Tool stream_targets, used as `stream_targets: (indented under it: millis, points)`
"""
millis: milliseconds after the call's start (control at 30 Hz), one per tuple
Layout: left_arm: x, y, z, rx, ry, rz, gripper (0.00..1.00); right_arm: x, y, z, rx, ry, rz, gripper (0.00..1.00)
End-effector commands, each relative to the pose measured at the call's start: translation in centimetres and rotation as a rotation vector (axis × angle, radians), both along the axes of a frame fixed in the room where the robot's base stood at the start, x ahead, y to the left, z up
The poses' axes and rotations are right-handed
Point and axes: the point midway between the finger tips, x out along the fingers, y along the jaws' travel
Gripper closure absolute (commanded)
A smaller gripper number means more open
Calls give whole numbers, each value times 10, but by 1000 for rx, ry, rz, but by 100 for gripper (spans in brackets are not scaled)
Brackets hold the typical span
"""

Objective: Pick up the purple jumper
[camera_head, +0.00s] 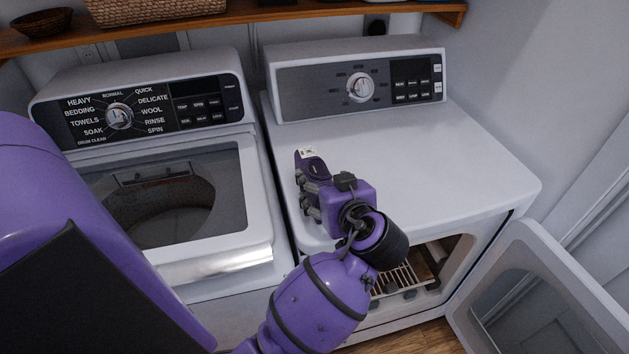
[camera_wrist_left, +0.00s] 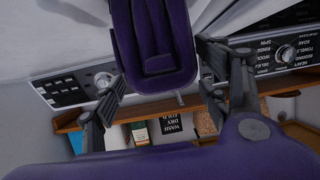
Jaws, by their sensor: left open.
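I cannot make out the purple jumper in either view. My left gripper (camera_head: 303,190) is above the front left part of the dryer's (camera_head: 430,160) white top, near the gap beside the washer. In the left wrist view its two fingers (camera_wrist_left: 155,95) are spread apart, with no cloth seen between them. The purple parts around it look like my own arm and gripper housing. The dryer's front door (camera_head: 545,295) stands open to the right. My arm hides part of the dryer opening (camera_head: 455,262). My right gripper is in neither view.
The washer (camera_head: 255,215) stands left of the dryer, its drum (camera_head: 170,210) visible from above. A wooden shelf (camera_head: 240,17) with baskets runs along the back wall. It also shows in the left wrist view (camera_wrist_left: 160,104), with boxes. The dryer's right top is clear.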

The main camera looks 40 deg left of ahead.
Motion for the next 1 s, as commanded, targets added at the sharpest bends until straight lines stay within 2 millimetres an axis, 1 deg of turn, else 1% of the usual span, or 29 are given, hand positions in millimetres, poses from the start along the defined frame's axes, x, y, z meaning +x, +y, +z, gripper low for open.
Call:
stream_targets:
  millis: [100, 200, 300, 400, 600, 667, 1000]
  points:
    - [6, 17, -1, 7, -3, 2, 31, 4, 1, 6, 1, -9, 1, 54]
    - [13, 29, -7, 6, -4, 1, 31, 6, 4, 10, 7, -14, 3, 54]
    - [20, 37, -13, 2, -2, -1, 31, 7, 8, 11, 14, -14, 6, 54]
    - [22, 40, -17, 2, -1, -1, 31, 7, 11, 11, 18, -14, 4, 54]
    - [22, 41, -18, 1, 0, -1, 31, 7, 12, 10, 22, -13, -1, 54]
    - [22, 40, -18, 1, 0, -1, 38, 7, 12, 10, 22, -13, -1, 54]
    - [22, 40, -18, 1, -1, -1, 82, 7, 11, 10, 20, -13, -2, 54]
